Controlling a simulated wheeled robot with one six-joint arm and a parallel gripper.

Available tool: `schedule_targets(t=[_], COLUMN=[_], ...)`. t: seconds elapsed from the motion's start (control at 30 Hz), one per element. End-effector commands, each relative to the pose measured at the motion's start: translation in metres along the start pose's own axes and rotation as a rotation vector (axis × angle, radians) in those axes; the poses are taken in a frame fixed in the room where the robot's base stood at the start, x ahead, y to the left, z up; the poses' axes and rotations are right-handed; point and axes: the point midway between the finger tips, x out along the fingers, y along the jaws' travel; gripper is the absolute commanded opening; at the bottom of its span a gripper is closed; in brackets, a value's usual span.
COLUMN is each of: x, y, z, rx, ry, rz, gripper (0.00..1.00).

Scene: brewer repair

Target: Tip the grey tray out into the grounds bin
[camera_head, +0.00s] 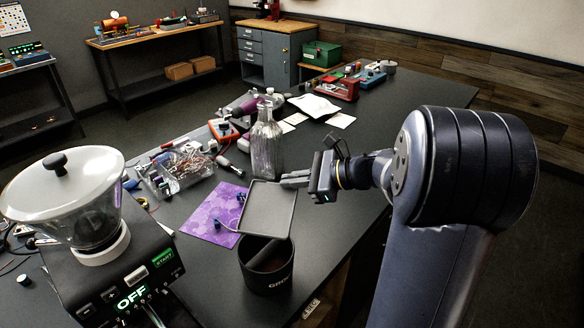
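The grey tray (268,208) is a shallow square tray with a pale rim. My gripper (287,180) reaches in from the right, and its fingers are closed at the tray's far right corner. The tray's inside looks bare. Its near edge overlaps the back of the grounds bin's opening in the picture; I cannot tell its exact height or tilt.
A clear glass bottle (265,150) stands just behind the tray. A purple mat (212,214) with small blue parts lies to the left. The grinder-like machine (100,250) reading OFF stands front left. Clutter, including a clear parts box (187,168), fills the table behind.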

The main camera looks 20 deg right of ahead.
Motion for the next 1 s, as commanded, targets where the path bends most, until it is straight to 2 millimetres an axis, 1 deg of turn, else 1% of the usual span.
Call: schedule_targets(t=[0.03,0.3,0.5,1.0], x=[-0.002,0.001,0.002,0.004], y=[-0.003,-0.007,-0.009,-0.009], z=[0.004,-0.001,-0.006,-0.009], rx=[0.026,0.153,0.215,0.234], ry=[0.000,0.001,0.001,0.001], rz=[0.011,0.064,0.088,0.096], gripper=[0.00,0.00,0.00,0.00])
